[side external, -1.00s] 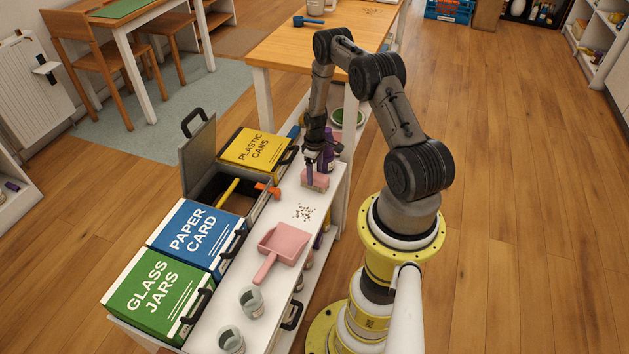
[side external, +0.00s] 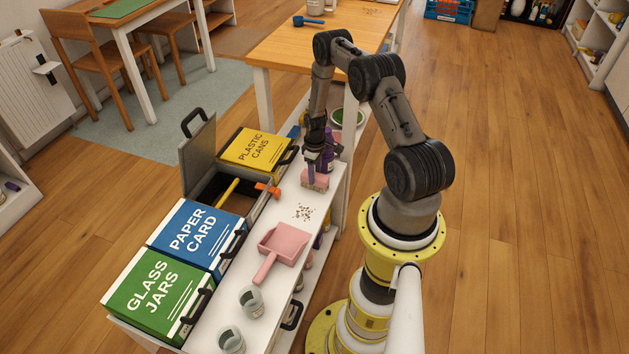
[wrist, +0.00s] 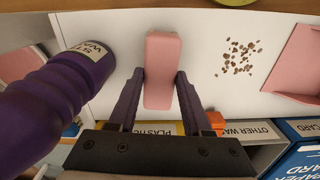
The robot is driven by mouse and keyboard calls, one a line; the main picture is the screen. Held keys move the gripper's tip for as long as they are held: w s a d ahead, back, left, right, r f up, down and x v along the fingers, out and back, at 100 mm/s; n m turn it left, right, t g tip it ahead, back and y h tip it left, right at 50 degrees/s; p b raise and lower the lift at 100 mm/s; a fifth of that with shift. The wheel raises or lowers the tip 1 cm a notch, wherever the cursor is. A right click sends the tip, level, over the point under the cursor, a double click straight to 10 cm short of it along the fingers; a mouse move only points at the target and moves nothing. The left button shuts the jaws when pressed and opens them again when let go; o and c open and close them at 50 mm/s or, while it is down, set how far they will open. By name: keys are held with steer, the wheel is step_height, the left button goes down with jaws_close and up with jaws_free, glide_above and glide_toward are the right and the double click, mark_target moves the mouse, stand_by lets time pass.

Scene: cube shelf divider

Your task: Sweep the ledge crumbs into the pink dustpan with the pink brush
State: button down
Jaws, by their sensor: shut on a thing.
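My gripper (side external: 314,166) is shut on the pink brush (side external: 315,181), which is upright on the white ledge (side external: 268,240) with its bristles down. In the wrist view the brush (wrist: 163,70) sits between the two dark purple fingers (wrist: 158,92). The crumbs (side external: 304,212) lie in a loose patch on the ledge, between the brush and the pink dustpan (side external: 284,243). They also show in the wrist view (wrist: 240,58), apart from the brush. The dustpan lies flat with its handle toward the cups; only part of it (wrist: 298,70) shows in the wrist view.
A purple bottle (wrist: 55,105) stands close beside my gripper. Two cups (side external: 251,300) stand past the dustpan.

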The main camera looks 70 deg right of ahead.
stand_by(0.4)
steer(key=shift+r, duration=2.5)
steer(key=w+a+r+n, duration=0.1)
steer(key=w+a+r, duration=0.4)
steer(key=a+r, duration=0.55)
steer(key=w+a+r, duration=0.6)
steer(key=a+r, duration=0.1)
steer(key=a, duration=0.7)
steer(key=s+a+r, duration=0.2)
steer(key=a+r, duration=0.3)
steer(key=a, duration=0.4)
steer(key=shift+s+r, duration=0.15)
steer(key=shift+s, duration=0.05)
